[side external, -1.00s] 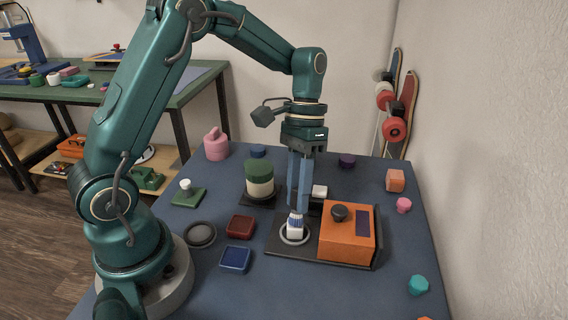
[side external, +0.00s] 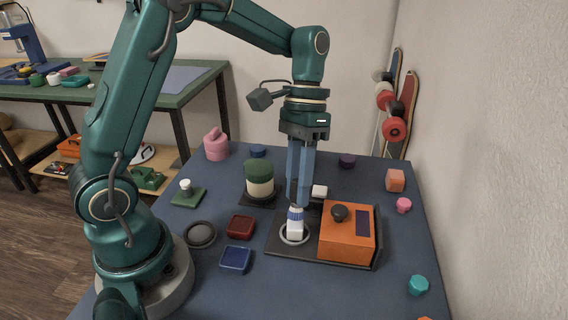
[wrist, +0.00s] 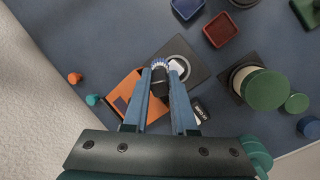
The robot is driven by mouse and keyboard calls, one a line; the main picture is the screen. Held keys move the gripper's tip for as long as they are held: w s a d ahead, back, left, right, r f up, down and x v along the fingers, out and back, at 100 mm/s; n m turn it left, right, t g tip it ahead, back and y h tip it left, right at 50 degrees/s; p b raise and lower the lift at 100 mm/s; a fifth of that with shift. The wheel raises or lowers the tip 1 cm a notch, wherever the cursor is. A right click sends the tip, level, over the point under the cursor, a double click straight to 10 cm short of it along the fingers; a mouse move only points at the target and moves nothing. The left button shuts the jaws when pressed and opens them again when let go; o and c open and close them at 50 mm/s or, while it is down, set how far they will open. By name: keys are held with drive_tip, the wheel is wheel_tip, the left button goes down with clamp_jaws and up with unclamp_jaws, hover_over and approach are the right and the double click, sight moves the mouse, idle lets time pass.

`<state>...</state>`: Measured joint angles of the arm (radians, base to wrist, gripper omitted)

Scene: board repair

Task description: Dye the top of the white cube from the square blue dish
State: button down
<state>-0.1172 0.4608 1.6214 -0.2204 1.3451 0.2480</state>
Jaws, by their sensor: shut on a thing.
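The white cube (side external: 295,233) stands in the round ring on the dark base plate, and it also shows in the wrist view (wrist: 178,67). My gripper (side external: 297,203) is over it, its fingers shut on a tool with a blue-and-white striped end (side external: 296,214). In the wrist view, the tool's dark upper part (wrist: 158,88) is between the fingers. The striped end is just above the cube; I cannot tell whether they touch. The square blue dish (side external: 235,259) sits at front left, and at the top of the wrist view (wrist: 187,8).
An orange box (side external: 345,240) with a black knob stands right of the ring. A square red dish (side external: 240,226) lies behind the blue dish. A green-topped jar (side external: 259,180) and a small white block (side external: 319,191) stand farther back.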

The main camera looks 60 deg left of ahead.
drive_tip(key=shift+r, duration=2.4)
drive_tip(key=shift+f, duration=0.15)
drive_tip(key=shift+s+d+f, duration=0.1)
drive_tip(key=shift+d+f, duration=0.05)
drive_tip(key=shift+f, duration=0.2)
